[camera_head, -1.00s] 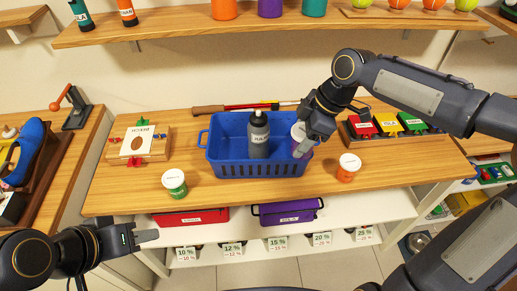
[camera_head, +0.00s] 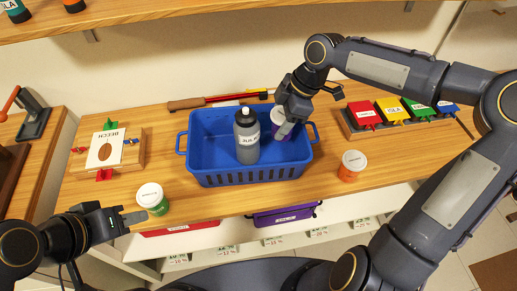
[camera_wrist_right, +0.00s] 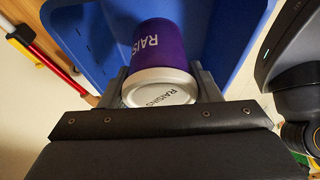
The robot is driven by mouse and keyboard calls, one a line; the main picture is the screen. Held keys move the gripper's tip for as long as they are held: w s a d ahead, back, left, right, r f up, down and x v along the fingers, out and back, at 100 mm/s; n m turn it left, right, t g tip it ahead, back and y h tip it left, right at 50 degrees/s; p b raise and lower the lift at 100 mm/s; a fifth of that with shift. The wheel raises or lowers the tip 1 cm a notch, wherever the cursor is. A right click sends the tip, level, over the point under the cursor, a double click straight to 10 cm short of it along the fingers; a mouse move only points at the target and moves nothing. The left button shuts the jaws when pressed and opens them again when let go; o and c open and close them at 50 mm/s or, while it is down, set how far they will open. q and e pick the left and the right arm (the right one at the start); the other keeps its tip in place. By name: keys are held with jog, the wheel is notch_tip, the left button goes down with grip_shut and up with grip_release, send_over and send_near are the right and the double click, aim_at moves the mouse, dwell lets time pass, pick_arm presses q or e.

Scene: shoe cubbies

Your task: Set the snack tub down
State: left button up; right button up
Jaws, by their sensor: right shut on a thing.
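The snack tub (camera_head: 276,124) is purple with a white lid. It is inside the right part of the blue basket (camera_head: 245,178), just right of a grey bottle (camera_head: 247,143) with a white cap. My right gripper (camera_head: 287,128) comes from above and is shut on the tub. In the right wrist view the tub (camera_wrist_right: 165,48) reads "RAISINS" and sits between the two fingers. I cannot tell whether its base touches the basket floor. My left gripper (camera_head: 133,217) is empty near the table's front left edge; its finger gap is unclear.
A green tub (camera_head: 152,199) stands left of the basket and an orange tub (camera_head: 351,166) right of it. A rack of coloured blocks (camera_head: 397,118) stands at right.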

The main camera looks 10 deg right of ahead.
notch_tip(320, 180, down, 9)
jog(key=shift+r, duration=0.2)
dwell(0.3)
jog(key=o, duration=0.6)
jog(key=shift+f, duration=0.15)
jog(key=o, duration=0.5)
